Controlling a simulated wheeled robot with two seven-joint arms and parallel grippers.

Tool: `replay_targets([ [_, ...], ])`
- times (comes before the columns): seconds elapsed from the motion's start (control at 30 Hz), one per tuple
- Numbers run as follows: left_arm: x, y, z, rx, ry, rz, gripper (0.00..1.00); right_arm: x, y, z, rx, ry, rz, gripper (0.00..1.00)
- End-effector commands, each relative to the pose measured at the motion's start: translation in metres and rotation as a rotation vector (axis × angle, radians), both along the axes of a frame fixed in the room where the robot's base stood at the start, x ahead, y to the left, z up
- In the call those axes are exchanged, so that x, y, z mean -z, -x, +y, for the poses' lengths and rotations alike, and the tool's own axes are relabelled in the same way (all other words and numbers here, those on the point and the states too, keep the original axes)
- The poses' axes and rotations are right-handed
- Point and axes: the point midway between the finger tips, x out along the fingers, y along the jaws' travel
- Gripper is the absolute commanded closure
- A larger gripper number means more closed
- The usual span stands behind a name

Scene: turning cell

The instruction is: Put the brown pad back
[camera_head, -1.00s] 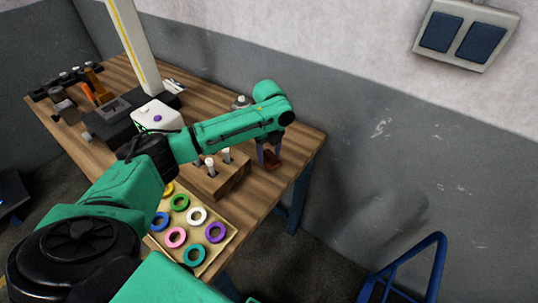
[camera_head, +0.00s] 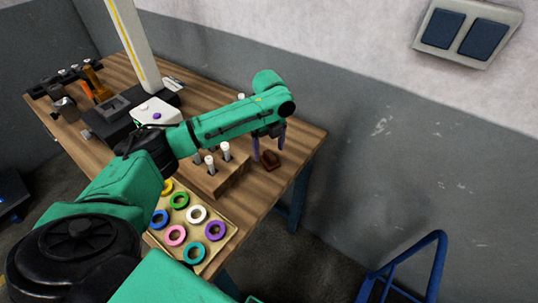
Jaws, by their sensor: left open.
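The brown pad (camera_head: 270,160) is a small dark reddish-brown block lying on the wooden table near its right end. My left gripper (camera_head: 269,152) points down over the table at the pad, with its purple fingers apart. One finger is left of the pad and the other is at its upper right. I cannot tell whether either finger touches it. My right gripper is not in view.
A wooden block with several white-topped pegs (camera_head: 222,178) stands left of the pad. A tray of coloured rings (camera_head: 229,241) lies at the table's front. A white-columned device (camera_head: 133,45) stands further left. A grey wall is behind the table.

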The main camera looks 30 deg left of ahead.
Motion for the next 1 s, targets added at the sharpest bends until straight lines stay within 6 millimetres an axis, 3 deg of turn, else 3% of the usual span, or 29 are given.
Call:
replay_targets([
  [0.2,-0.059,-0.001,0.0,0.0,0.002,-0.006,0.08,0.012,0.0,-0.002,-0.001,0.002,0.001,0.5],
  [0.37,-0.085,-0.001,0.0,-0.001,0.001,-0.002,0.08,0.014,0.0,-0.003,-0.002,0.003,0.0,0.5],
  [1.0,-0.09,0.0,0.0,-0.001,0.001,0.001,0.08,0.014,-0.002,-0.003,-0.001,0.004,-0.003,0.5],
])
